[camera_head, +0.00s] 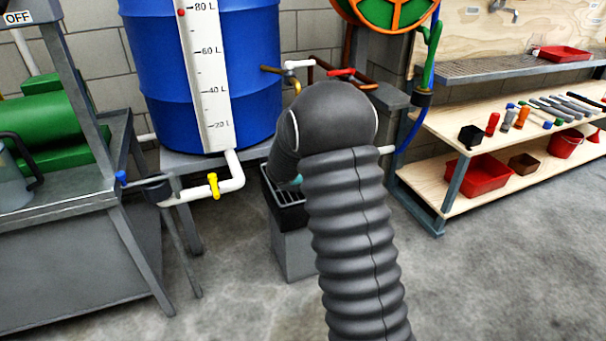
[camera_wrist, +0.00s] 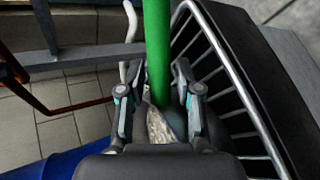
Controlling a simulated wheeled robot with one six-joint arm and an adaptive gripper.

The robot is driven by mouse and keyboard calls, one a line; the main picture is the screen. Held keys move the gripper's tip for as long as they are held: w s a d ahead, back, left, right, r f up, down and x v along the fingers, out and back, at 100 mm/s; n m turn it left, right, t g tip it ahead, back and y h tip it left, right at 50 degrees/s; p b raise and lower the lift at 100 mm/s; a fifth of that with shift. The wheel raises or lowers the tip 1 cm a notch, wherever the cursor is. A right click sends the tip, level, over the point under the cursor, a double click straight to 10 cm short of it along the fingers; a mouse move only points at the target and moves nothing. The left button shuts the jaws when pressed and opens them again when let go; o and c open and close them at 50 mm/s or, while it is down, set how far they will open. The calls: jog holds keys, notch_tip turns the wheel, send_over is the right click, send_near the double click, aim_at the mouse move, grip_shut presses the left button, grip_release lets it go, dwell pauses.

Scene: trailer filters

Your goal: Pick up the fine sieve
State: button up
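I cannot pick out a fine sieve for certain in either view. My gripper shows in the wrist view (camera_wrist: 158,85) with its two fingers apart. A green rod-like thing (camera_wrist: 158,45) runs up the picture between or beyond the fingers, with a visible gap on each side. Below it, a pale speckled patch and a dark rounded shape show between the fingers, too little to name. In the head view my arm hides most of the gripper, and only a small teal part shows near the black grated basin (camera_head: 291,218).
The basin's metal bars (camera_wrist: 222,62) run close on the right of my gripper in the wrist view. A blue drum (camera_head: 250,75) with a white pipe and yellow valve (camera_head: 213,185) stands left. A wooden shelf (camera_head: 430,188) with tools and red trays is right. The front floor is clear.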

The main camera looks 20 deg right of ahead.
grip_shut()
jog(key=shift+r, duration=0.1)
